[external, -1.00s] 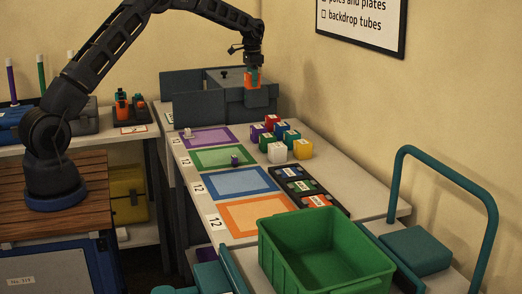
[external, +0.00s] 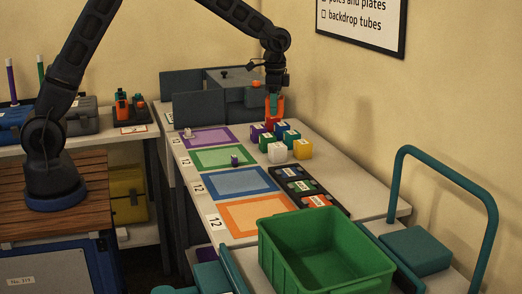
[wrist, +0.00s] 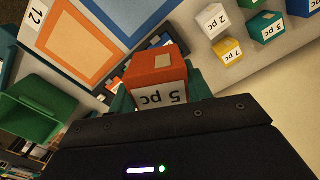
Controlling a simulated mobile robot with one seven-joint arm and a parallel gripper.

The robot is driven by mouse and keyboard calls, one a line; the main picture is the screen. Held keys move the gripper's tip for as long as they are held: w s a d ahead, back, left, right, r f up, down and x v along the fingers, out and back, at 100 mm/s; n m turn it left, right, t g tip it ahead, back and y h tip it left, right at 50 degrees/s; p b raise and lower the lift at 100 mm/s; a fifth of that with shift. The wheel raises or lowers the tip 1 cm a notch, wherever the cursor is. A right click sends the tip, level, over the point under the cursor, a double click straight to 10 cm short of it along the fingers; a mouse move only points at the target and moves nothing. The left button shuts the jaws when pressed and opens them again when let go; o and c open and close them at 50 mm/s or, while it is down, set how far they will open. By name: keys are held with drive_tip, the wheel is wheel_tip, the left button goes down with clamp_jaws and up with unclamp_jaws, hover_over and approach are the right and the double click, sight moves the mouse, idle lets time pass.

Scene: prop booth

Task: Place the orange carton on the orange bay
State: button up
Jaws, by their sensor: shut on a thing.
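My gripper (external: 273,100) is shut on the orange carton (external: 275,115), which has a white "5 pc" label. In the external view it hangs beside the far group of cartons, near the grey case. In the wrist view the orange carton (wrist: 158,70) sits between the teal fingers (wrist: 195,88). The orange bay (external: 257,217) is an orange-bordered rectangle on the table, the nearest of the bays, and looks empty. It also shows in the wrist view (wrist: 78,40), at upper left. The carton is apart from this bay.
Several cartons stand by the held one, including a white (external: 277,152) and a yellow one (external: 303,149). A dark tray with labelled slots (external: 312,187) lies right of the bays. A green bin (external: 325,255) stands in front. Small items sit on the purple (external: 205,138) and green (external: 222,158) bays.

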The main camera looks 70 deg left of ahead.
drive_tip(key=s+d+m, duration=0.2)
drive_tip(key=s+d, duration=0.5)
drive_tip(key=d, duration=0.3)
drive_tip(key=m, duration=0.2)
hover_over(243, 209)
drive_tip(key=f, duration=0.1)
wheel_tip(243, 209, down, 16)
drive_tip(key=shift+d+r, duration=0.1)
drive_tip(key=shift+r, duration=0.15)
drive_tip(key=shift+f, duration=2.25)
drive_tip(key=shift+f, duration=0.15)
drive_tip(key=o, duration=1)
drive_tip(key=shift+o, duration=0.2)
